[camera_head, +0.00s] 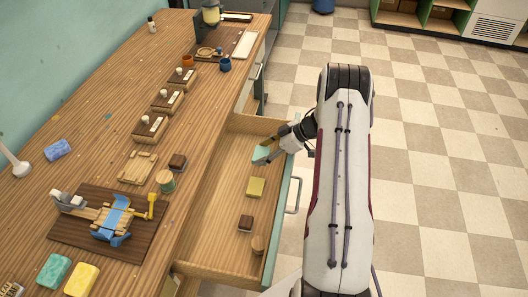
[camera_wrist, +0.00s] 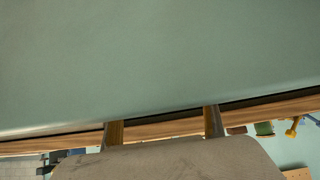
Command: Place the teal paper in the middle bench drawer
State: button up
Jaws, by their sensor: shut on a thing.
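The teal paper (camera_head: 261,153) is a small pale teal piece at my gripper's tip in the head view, over the far part of an open bench drawer (camera_head: 222,205). My gripper (camera_head: 272,148) is shut on it, reaching in from the right over the drawer's teal front. From this angle I cannot tell whether the paper touches the drawer floor. In the wrist view a broad teal surface (camera_wrist: 160,60) fills the upper part; I cannot tell whether it is the paper or the drawer front. My two fingers (camera_wrist: 163,126) show below it.
The drawer also holds a yellow block (camera_head: 255,187), a dark brown block (camera_head: 245,223) and a round wooden piece (camera_head: 257,245). The wooden bench (camera_head: 90,165) on the left carries several small blocks, trays and tools. The checkered floor (camera_head: 440,190) is clear on the right.

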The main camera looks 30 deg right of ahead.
jog(key=shift+f, duration=0.55)
jog(key=o, duration=0.7)
jog(key=shift+r, duration=0.7)
jog(key=v, duration=1.1)
jog(key=shift+s+d+r, duration=0.25)
jog(key=shift+d, duration=0.05)
